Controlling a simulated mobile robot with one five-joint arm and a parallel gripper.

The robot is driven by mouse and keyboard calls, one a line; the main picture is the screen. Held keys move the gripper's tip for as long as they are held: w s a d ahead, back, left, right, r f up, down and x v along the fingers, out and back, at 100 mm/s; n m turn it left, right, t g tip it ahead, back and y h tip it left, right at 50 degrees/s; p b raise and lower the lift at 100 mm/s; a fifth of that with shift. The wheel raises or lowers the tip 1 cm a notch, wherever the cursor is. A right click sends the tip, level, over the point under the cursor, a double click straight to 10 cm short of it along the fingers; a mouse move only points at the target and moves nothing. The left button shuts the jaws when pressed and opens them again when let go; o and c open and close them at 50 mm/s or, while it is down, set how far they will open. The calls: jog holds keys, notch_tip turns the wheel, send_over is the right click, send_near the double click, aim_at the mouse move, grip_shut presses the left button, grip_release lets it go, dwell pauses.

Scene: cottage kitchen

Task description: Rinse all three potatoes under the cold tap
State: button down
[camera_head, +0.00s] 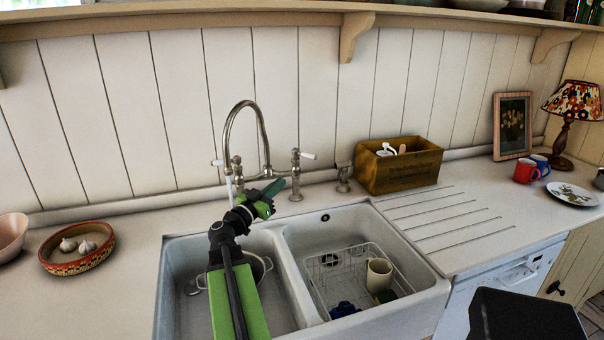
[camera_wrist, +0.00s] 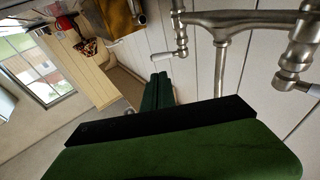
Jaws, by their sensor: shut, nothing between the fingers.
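The tap (camera_head: 262,128) is a tall arched metal spout with white-tipped lever handles behind the double sink. A pale streak (camera_head: 229,188), possibly water, hangs below the spout end. My gripper (camera_head: 275,188) is shut and empty, raised above the sink's back edge just below the right tap lever (camera_head: 308,155). In the wrist view its closed green fingers (camera_wrist: 157,92) point toward a white-tipped lever (camera_wrist: 164,55); I cannot tell whether they touch. A metal pot (camera_head: 262,268) sits in the left basin (camera_head: 180,265), partly hidden by my arm. I cannot make out any potatoes.
The right basin holds a wire rack (camera_head: 325,270) with a cream mug (camera_head: 379,274) and a dark blue item (camera_head: 344,309). A bowl (camera_head: 103,258) with white bulbs stands left. A wooden box (camera_head: 405,170) stands behind the mostly clear drainboard (camera_head: 450,218).

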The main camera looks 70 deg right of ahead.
aim_at(308, 157)
jog(key=p+x, duration=0.2)
jog(key=x, duration=1.1)
jog(key=shift+d+r+p, duration=0.2)
jog(key=shift+d+p, duration=0.15)
jog(key=shift+p, duration=0.05)
jog(key=shift+d, duration=0.1)
